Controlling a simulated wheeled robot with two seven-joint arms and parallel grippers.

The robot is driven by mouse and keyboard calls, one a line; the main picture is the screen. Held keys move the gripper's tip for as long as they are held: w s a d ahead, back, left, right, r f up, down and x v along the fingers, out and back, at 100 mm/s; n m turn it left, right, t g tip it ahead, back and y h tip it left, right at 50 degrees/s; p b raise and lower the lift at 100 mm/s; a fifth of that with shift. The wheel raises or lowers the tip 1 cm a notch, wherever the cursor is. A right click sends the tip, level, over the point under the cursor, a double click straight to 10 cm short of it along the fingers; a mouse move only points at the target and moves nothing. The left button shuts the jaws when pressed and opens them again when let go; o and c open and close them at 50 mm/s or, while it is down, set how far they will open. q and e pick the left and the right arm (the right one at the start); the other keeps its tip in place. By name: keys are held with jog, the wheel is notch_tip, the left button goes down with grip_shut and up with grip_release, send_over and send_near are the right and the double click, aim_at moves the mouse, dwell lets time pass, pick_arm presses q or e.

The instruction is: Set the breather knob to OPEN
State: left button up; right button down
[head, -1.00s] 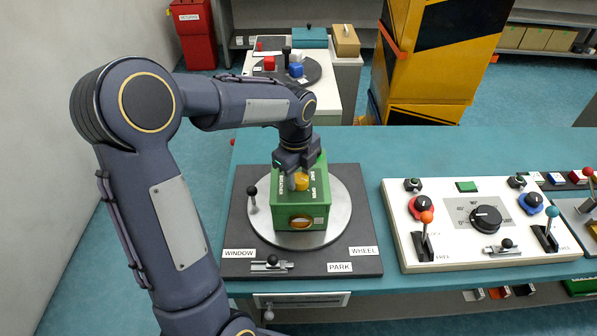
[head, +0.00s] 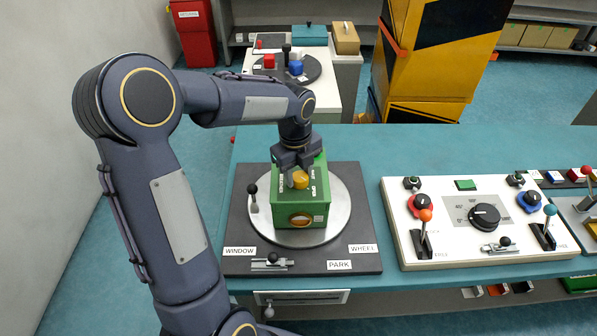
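The breather knob is a yellow knob (head: 300,180) on top of a green box (head: 301,202). White lettering on the box top beside it includes OPEN on the right. My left gripper (head: 297,176) points down from above at the knob, with its fingers at the knob's far side and sides. I cannot tell from this view whether the fingers are closed on the knob. The knob's exact pointing direction is partly hidden. My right gripper is not in view.
The box stands on a round metal turntable (head: 343,215) on a dark plate with WINDOW, WHEEL and PARK labels. A black-knobbed lever (head: 253,190) stands left of the box. A white control panel (head: 405,250) with levers and dials lies to the right. Teal bench (head: 400,152) behind is clear.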

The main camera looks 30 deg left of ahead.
aim_at(297, 177)
pick_arm(q)
jog(key=o, duration=0.4)
jog(key=r, duration=0.4)
jog(key=r+b, duration=0.1)
jog(key=r, duration=0.3)
jog(key=shift+s+a, duration=0.1)
jog(key=shift+s, duration=0.1)
jog(key=shift+s, duration=0.1)
jog(key=s+d+n+t+h, duration=0.1)
jog(key=s+d+n, duration=0.1)
jog(key=s+n, duration=0.5)
jog(key=s+d+f+n+t+h, duration=0.1)
jog(key=s+d+n+t, duration=0.1)
jog(key=s+n, duration=0.5)
jog(key=s+d+n+t+h, duration=0.1)
jog(key=s+d+n+t, duration=0.1)
jog(key=s+d+n, duration=0.2)
jog(key=shift+s+f+n, duration=0.15)
jog(key=shift+s+n, duration=0.45)
jog(key=shift+n, duration=0.55)
jog(key=shift+s+f+n, duration=0.1)
jog(key=shift+s+n, duration=0.5)
jog(key=shift+n, duration=0.5)
jog(key=shift+s+f+n, duration=0.15)
jog(key=shift+s+n, duration=0.45)
jog(key=shift+n, duration=0.55)
